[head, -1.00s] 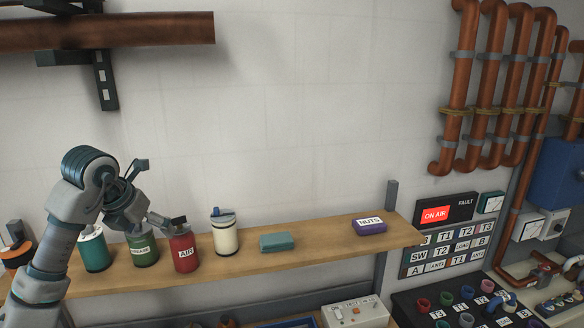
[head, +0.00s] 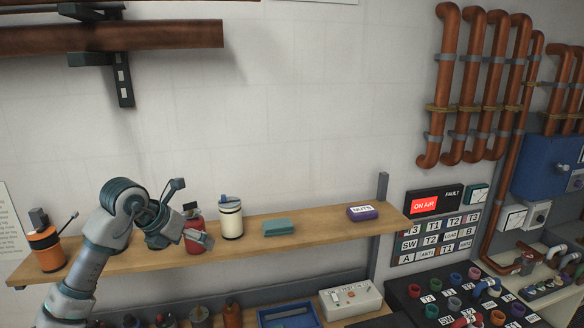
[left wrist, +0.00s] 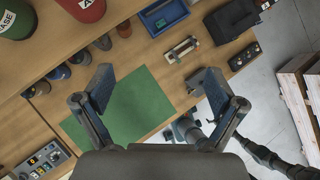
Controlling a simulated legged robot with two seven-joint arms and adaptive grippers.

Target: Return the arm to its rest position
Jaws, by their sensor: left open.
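My left arm comes in from the left in the head view, bent at its upper joint. My left gripper (head: 205,238) is in front of the red can (head: 194,222) on the wooden shelf and partly hides it. I cannot tell the distance between them. In the left wrist view the left gripper (left wrist: 158,88) has its two fingers wide apart with nothing between them. Below them lie a green mat (left wrist: 130,112) and the bench. The red can (left wrist: 82,8) and a green can (left wrist: 14,18) show at the top left.
The shelf (head: 300,228) also holds an orange can (head: 46,250), a white can (head: 230,218), a teal block (head: 278,227) and a purple NUTS box (head: 362,213). A test box (head: 350,299) and control panels stand lower right.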

